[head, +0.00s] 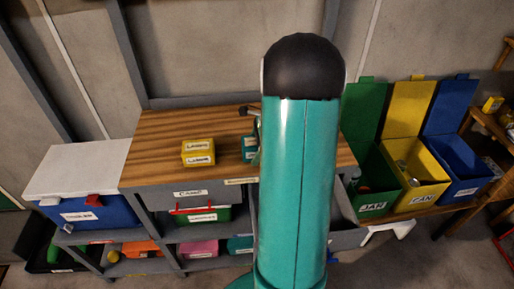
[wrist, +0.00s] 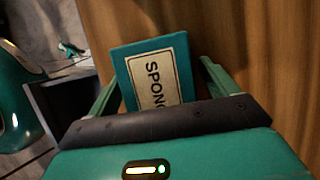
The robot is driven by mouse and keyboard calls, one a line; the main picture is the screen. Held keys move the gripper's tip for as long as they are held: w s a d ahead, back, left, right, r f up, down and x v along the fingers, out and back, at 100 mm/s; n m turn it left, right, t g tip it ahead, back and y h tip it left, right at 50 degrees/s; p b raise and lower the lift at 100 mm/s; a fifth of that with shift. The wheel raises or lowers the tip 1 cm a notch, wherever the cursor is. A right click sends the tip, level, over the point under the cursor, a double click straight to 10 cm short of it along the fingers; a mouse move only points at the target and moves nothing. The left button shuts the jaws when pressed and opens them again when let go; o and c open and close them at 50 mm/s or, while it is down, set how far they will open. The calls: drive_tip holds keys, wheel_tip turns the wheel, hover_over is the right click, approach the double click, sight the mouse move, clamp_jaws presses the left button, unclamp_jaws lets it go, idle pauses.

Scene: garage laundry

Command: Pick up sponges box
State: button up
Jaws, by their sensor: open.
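The sponges box is a teal box (wrist: 150,52) with a cream label reading "SPONG", the rest of the word cut off by my gripper's body. In the wrist view my gripper (wrist: 157,78) is open, with one finger on each side of the box. I cannot tell whether either finger touches it. In the head view a teal box (head: 249,142) with white labels stands on the wooden worktop (head: 160,130), partly hidden behind my arm.
A blue cooler with a white lid (head: 85,165) is at the left. Green, yellow (head: 415,165) and blue open bins are at the right. Shelves with coloured boxes are below.

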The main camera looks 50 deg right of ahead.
drive_tip(key=shift+f, duration=0.1)
drive_tip(key=c, duration=1.1)
drive_tip(key=shift+c, duration=0.2)
